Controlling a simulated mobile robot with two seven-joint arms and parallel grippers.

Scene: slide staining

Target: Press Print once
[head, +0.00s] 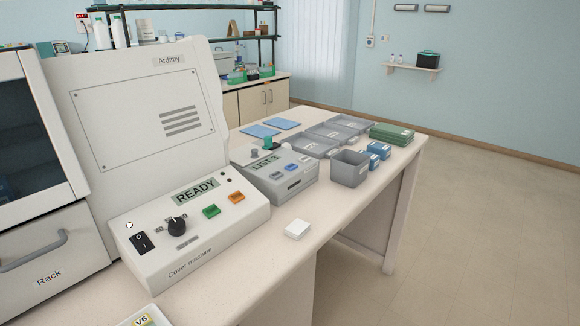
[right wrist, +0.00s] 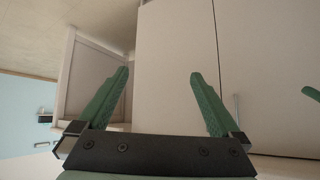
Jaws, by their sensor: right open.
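A grey device (head: 275,185) with a "LIST 2" display (head: 265,162) stands on the bench right of the large cover machine. Small blue buttons (head: 291,167) sit on its sloped top; their labels are too small to read, so I cannot tell which is Print. A dark slot (head: 294,184) is in its front face. My right gripper (right wrist: 160,80) shows only in the right wrist view, open and empty, its green fingers in front of pale cabinet panels. A green piece at that view's right edge may be part of my left gripper; its jaws cannot be made out.
The cover machine (head: 190,240) shows READY, with a green and an orange button. A grey bin (head: 349,169), blue boxes and grey trays (head: 340,130) stand right of and behind the device.

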